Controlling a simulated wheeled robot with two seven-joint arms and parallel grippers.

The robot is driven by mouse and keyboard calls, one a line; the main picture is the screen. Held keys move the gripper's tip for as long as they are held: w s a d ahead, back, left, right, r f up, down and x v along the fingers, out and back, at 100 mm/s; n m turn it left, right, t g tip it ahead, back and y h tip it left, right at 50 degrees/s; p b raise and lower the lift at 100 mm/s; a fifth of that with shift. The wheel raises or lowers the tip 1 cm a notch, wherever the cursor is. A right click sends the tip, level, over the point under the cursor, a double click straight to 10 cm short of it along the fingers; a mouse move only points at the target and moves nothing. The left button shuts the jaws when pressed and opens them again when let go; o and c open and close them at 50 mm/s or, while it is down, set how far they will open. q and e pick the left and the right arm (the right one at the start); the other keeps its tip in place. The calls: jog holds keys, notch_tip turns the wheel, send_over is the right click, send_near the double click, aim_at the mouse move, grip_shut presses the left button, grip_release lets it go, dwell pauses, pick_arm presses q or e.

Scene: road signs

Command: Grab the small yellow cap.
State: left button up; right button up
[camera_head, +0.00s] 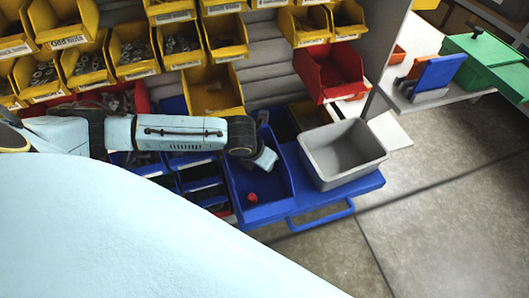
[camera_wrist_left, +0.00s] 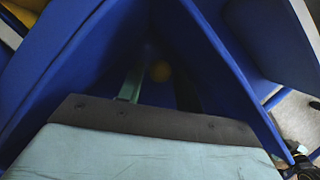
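In the head view my left arm reaches from the left over the blue bin (camera_head: 287,186). There the fingers and the yellow cap are hidden. My right gripper is in neither view.
A small red piece (camera_head: 253,198) lies at the front of the blue bin. A grey tub (camera_head: 341,153) stands to the right on a blue shelf. Yellow bins (camera_head: 213,90) and a red bin (camera_head: 330,70) hang behind. Bare floor (camera_head: 440,200) lies at right.

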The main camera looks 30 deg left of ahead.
pick_arm(q)
jog(key=c, duration=0.7)
jog(key=shift+r, duration=0.1)
